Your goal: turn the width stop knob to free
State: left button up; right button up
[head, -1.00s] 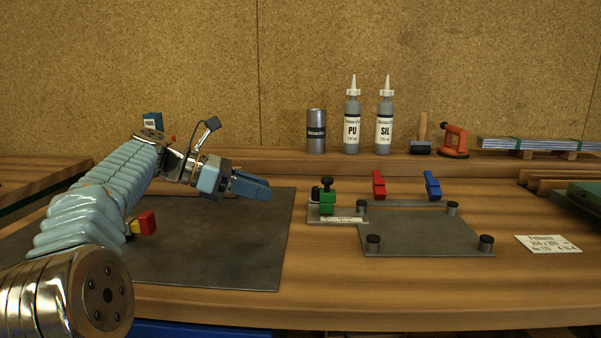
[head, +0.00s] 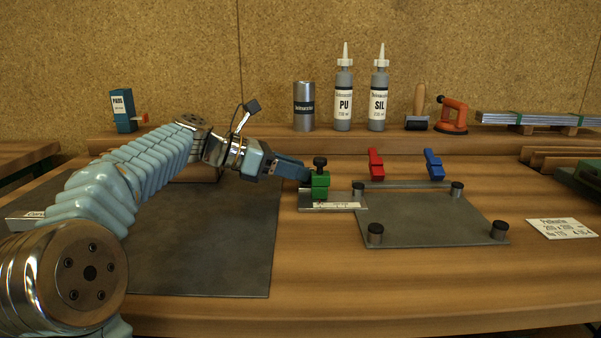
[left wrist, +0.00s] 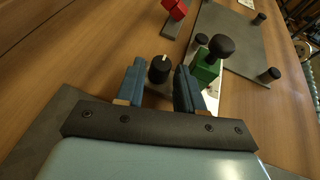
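The width stop is a green block (head: 320,187) with a black ball-topped post (head: 320,163), standing on a small scale plate (head: 345,206). In the left wrist view, a short black knob (left wrist: 160,69) with a white mark on its top is beside the green block (left wrist: 206,68). My left gripper (left wrist: 160,66) has its two blue fingers apart, one on each side of this marked knob. In the head view the left gripper (head: 305,172) hides the marked knob. My right gripper is not in view.
A grey plate with posts (head: 430,220) lies right of the stop. Red (head: 375,163) and blue (head: 433,164) clamps stand behind it. Bottles (head: 343,105), a can (head: 304,108) and tools line the back ledge. A dark mat (head: 215,255) lies under my left arm.

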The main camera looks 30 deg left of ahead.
pick_arm(q)
jog(key=shift+x, duration=0.9)
grip_shut()
jog(key=n+y, duration=0.1)
jog(key=n+t+y, duration=0.2)
jog(key=shift+s+d+r, duration=0.2)
jog(key=shift+s+d, duration=0.05)
jog(key=shift+d, duration=0.05)
jog(key=shift+f+n+t+y+p, duration=0.2)
jog(key=shift+n+t+y+p, duration=0.2)
jog(key=shift+n+y+p, duration=0.3)
grip_release()
jog(key=shift+a, duration=0.1)
